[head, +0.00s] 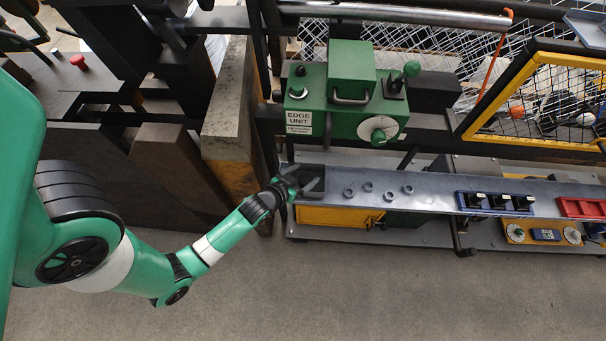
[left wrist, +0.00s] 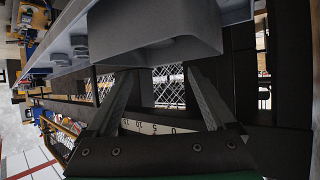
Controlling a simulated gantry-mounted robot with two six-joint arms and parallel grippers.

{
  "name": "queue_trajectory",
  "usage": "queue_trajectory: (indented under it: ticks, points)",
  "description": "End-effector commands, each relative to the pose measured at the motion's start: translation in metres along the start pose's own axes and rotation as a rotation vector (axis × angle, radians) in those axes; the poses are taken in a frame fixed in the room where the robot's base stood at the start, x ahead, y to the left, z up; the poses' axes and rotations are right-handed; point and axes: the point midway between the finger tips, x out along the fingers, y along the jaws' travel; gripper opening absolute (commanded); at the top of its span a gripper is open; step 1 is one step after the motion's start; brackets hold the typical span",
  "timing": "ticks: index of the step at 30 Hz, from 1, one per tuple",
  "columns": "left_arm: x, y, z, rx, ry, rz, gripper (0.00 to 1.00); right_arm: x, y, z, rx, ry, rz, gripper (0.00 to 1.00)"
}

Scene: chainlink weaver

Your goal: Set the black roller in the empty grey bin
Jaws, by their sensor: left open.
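A small dark grey bin (head: 316,169) stands at the left end of the long metal shelf. Its inside is in shadow and partly behind my gripper, so I cannot tell what it holds. My left gripper (head: 303,183) is open at this bin, with nothing seen between its fingers. In the left wrist view, the underside and side of a grey bin (left wrist: 150,35) fill the top, just beyond the spread fingertips (left wrist: 160,82). Black pieces (head: 499,202), possibly rollers, sit in a blue tray (head: 461,207) to the right on the shelf. My right gripper is out of view.
Several loose nuts (head: 368,187) lie on the shelf (head: 435,193) between bin and blue tray. A red tray (head: 580,207) is at the far right. The green edge unit (head: 340,100) rises behind. Dark beams stand to the left. The floor in front is clear.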

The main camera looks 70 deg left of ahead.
Motion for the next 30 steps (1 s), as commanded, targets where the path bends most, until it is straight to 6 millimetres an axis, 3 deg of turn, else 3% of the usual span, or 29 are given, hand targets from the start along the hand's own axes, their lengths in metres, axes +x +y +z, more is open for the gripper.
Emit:
queue_trajectory:
  ticks: [6, 15, 21, 30]
  points:
    - [-0.012, 0.000, -0.015, 0.000, -0.001, 0.000, 0.88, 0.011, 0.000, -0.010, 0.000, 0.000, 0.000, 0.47]
    - [-0.086, 0.001, -0.011, 0.002, -0.003, 0.002, 0.88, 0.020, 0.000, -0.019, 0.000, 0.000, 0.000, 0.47]
    - [-0.119, 0.001, -0.010, 0.002, -0.002, 0.002, 0.88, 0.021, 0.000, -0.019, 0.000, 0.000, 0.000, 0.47]
    - [-0.126, 0.000, -0.011, -0.001, 0.000, 0.000, 0.88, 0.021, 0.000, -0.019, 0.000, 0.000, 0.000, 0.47]
